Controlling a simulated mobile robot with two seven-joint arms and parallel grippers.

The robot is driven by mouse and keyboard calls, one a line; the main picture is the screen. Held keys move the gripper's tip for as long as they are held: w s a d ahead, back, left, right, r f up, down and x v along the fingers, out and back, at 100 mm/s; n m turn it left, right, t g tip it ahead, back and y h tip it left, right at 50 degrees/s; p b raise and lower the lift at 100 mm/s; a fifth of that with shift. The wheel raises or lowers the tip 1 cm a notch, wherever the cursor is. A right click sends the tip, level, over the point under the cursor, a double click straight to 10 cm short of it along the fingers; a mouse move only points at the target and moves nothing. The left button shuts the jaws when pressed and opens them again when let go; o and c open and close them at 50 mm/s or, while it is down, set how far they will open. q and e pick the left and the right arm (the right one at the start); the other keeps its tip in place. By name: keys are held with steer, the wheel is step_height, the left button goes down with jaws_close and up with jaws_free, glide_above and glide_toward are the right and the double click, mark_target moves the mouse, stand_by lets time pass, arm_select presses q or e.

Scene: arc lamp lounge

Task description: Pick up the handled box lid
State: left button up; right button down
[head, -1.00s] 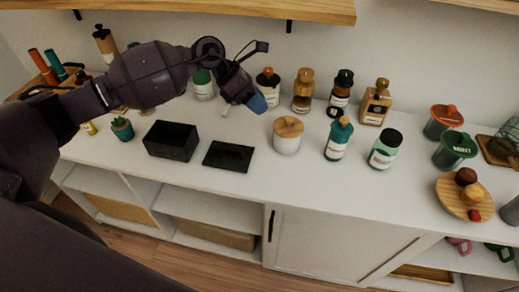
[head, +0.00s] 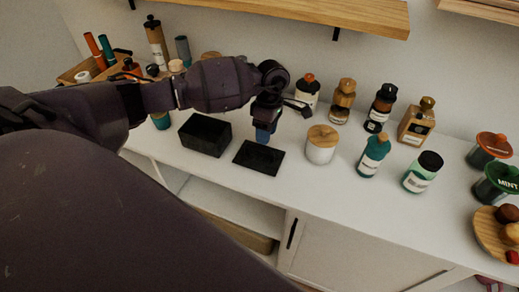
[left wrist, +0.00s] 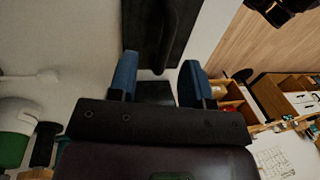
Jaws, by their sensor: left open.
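The lid (head: 259,158) is a flat black rectangle lying on the white counter, right of an open-looking black box (head: 205,135). My left gripper (head: 264,135) has blue fingertips, points down and hangs over the back part of the lid. In the left wrist view the gripper (left wrist: 160,75) is open, its two blue fingers apart. The lid (left wrist: 187,22) shows beyond them, with a dark raised handle bar (left wrist: 158,35) in line with the gap. Whether the fingers touch the lid cannot be told. My right gripper is out of view.
A white jar with a wooden lid (head: 321,146) stands right of the black lid. A teal bottle (head: 373,156) and a green jar (head: 422,173) stand farther right. Several bottles line the wall behind. The counter's front edge is close below the lid.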

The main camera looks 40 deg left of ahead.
mark_target(263, 148)
arm_select(q)
steer(key=shift+s+d+f, duration=0.1)
steer(key=shift+s+f, duration=0.2)
steer(key=shift+f, duration=0.65)
steer(key=shift+s+d+f, duration=0.1)
steer(key=shift+s+f, duration=0.25)
steer(key=shift+f, duration=0.65)
steer(key=shift+s+f, duration=0.3)
steer(key=shift+f, duration=0.65)
jaws_close()
